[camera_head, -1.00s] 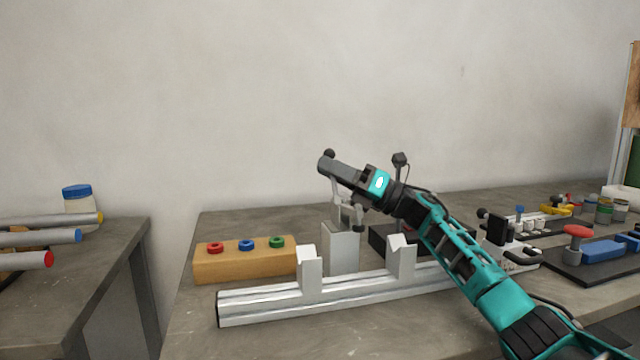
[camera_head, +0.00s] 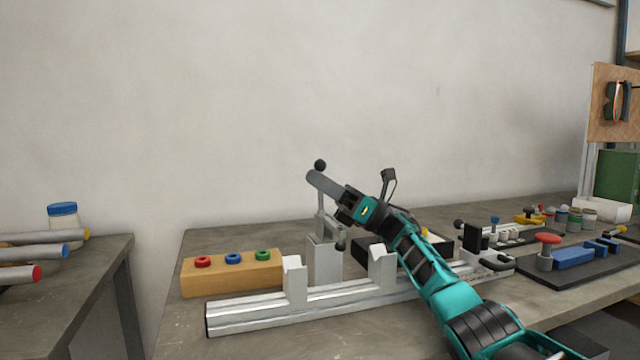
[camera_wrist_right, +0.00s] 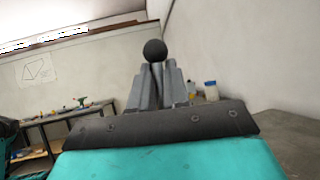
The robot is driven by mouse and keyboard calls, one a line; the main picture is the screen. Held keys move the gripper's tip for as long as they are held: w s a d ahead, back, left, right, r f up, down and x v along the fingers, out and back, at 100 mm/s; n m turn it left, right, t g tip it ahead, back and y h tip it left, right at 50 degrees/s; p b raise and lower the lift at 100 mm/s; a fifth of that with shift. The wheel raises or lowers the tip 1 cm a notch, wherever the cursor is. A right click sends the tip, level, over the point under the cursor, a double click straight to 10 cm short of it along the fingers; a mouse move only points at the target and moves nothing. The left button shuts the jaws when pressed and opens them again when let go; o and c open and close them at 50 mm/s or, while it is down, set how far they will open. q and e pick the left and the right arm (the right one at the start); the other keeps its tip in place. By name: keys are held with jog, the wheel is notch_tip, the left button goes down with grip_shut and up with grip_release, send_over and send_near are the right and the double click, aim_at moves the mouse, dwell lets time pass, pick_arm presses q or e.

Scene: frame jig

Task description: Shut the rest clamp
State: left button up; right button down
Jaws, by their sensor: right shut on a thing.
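The rest clamp stands behind the silver rail, on a light grey post (camera_head: 323,262). Its thin lever rises steeply above the post and ends in a black ball knob (camera_head: 320,165). A small dark tip (camera_head: 341,245) sits beside the post's top. My right gripper (camera_head: 322,183) is shut on the lever just below the knob. In the right wrist view the knob (camera_wrist_right: 155,50) shows above and between my grey fingers (camera_wrist_right: 160,88); the lever below it is mostly hidden. The left gripper is not in view.
The silver rail (camera_head: 250,314) with two upright V-blocks lies in front of the post. A wooden block (camera_head: 225,278) with red, blue and green rings is at left. A black board (camera_head: 580,265) with a blue tool is at right. The wall behind is bare.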

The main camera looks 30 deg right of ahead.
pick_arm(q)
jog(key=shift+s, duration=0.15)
pick_arm(e)
jog(key=shift+s+n+g, duration=0.3)
jog(key=shift+n+g, duration=0.1)
jog(key=shift+n, duration=0.4)
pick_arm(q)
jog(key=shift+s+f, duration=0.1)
pick_arm(e)
jog(key=shift+y, duration=0.3)
jog(key=c, duration=1.2)
grip_release()
pick_arm(q)
jog(key=p, duration=0.1)
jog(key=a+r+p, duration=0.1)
jog(key=p, duration=0.1)
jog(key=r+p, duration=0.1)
jog(key=p, duration=0.1)
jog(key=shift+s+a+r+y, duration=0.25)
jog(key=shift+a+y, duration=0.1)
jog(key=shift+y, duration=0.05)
pick_arm(e)
notch_tip(320, 180, up, 20)
